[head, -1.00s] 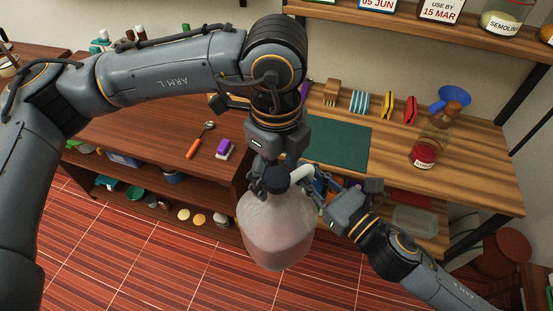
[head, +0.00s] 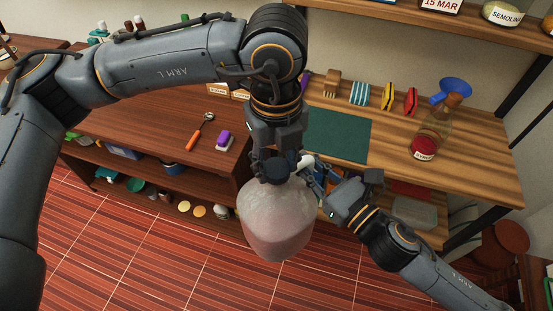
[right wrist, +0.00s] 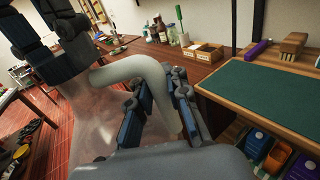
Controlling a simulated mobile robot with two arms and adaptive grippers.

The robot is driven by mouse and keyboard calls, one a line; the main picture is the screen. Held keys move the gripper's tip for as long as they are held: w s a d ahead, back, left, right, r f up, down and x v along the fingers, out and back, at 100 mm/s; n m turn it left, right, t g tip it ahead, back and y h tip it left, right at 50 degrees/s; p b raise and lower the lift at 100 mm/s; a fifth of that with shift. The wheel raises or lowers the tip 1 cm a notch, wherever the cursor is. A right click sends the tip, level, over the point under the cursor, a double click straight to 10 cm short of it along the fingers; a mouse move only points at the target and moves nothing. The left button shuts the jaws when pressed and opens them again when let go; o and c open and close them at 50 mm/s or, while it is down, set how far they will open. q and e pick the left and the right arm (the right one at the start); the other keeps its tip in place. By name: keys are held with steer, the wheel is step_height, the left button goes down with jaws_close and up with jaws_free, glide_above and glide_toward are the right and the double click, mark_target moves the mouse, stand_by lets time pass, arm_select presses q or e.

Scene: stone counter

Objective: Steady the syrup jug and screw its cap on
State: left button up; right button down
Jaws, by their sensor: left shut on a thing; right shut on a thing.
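The syrup jug (head: 275,225) is a big translucent bottle with pinkish contents, held upright in front of the shelves in the head view. Its dark round cap (head: 274,171) is at the neck, and whether it is fully seated cannot be told. My left gripper (head: 274,160) comes down from above and is shut on the cap. The jug's whitish handle (head: 305,162) points to the back right. My right gripper (head: 318,178) is shut on this handle. In the right wrist view the right fingers (right wrist: 160,108) close around the curved handle (right wrist: 135,68).
A green mat (head: 338,135) lies on the wooden counter behind the jug. Below the jug is open tiled floor.

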arm_select(q)
steer(key=m, duration=0.5)
steer(key=shift+m, duration=0.4)
steer(key=m, duration=0.5)
steer(key=shift+m, duration=0.3)
steer(key=m, duration=1.6)
steer(key=shift+d+f, duration=0.1)
steer(key=m, duration=1.5)
steer(key=o, duration=1.3)
